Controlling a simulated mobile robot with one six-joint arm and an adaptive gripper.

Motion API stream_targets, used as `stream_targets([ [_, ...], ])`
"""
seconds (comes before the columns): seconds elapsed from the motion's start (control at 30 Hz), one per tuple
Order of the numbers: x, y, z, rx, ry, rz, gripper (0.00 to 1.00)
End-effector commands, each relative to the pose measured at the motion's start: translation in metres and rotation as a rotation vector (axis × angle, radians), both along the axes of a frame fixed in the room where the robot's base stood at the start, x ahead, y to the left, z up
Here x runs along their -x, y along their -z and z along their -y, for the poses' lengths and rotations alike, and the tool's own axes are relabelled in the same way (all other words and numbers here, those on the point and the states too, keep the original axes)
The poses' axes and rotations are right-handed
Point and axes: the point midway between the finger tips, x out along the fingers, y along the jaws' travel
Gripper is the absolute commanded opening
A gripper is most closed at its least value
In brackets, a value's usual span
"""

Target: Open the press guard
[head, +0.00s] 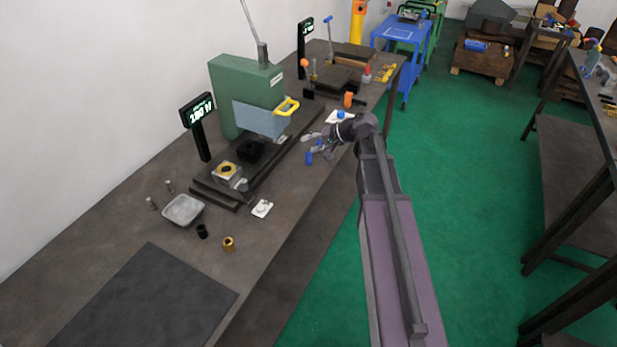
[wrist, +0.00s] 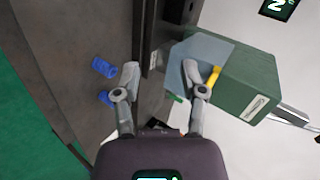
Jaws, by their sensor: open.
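The green press (head: 240,92) stands on the workbench against the wall. Its guard (head: 258,120) is a translucent blue-grey panel on the press front with a yellow handle (head: 287,106). In the wrist view the guard (wrist: 203,50) and yellow handle (wrist: 214,76) lie at the right finger, beside the green press body (wrist: 240,85). My gripper (head: 310,146) is open, to the right of the guard in the head view. In the wrist view my gripper (wrist: 160,78) has its fingers spread wide. The right fingertip overlaps the guard near the handle; whether it touches cannot be told.
A dark base plate (head: 222,194) with a fixture (head: 228,172) extends from the press. A display (head: 197,110), a metal tray (head: 183,210) and small parts stand at left. A blue object (wrist: 104,67) lies near the left finger. The dark mat (head: 145,300) is bare.

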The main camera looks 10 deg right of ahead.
Motion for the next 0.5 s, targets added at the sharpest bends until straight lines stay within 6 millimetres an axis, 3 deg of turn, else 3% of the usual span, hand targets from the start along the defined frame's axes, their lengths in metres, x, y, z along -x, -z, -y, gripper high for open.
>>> stream_targets([
  [0.5,0.064,0.023,-0.029,0.281,-0.121,-0.094,0.54],
])
